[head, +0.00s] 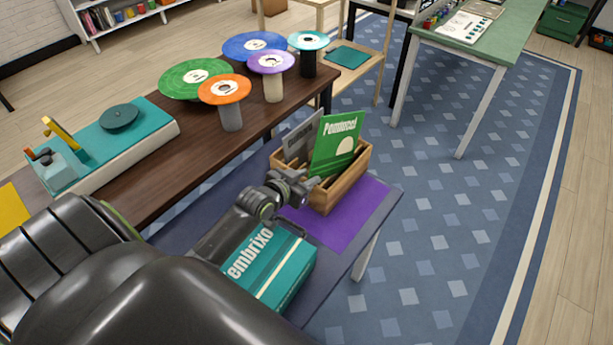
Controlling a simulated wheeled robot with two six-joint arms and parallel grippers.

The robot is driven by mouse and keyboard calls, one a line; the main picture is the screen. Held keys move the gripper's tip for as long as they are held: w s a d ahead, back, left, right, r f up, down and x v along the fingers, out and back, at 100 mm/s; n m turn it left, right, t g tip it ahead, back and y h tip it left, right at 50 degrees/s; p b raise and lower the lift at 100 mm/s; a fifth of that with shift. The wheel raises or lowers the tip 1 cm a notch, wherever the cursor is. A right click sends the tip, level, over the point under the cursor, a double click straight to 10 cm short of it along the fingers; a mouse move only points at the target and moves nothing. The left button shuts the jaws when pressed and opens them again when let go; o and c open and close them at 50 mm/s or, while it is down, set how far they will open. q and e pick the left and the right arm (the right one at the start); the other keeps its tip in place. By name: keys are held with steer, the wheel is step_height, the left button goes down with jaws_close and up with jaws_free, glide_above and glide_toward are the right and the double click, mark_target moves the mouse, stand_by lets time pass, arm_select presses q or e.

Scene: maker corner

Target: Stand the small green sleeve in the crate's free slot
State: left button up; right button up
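The small green sleeve (336,143), with white lettering and a pale round shape, stands nearly upright at the wooden crate (348,187). Its lower edge is in or just above the crate; the front wall and my gripper hide how deep it sits. A grey sleeve (302,139) stands in the crate behind it, to the left. My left gripper (308,184) is at the crate's left end, with its fingertips at the green sleeve's lower left corner. Whether they pinch it is too small to tell. The crate's slots are mostly hidden. My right gripper is out of view.
The crate stands on a purple mat (340,233) on a dark low table (388,206). A teal box (270,262) lies in front, beneath my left arm. A brown table (165,177) behind holds several coloured discs on stands and a teal turntable (118,143). Patterned rug lies to the right.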

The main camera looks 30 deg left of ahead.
arm_select(q)
steer(key=shift+s+d+r, duration=0.2)
steer(key=shift+r, duration=0.25)
steer(key=v, duration=1.1)
steer(key=shift+s, duration=0.3)
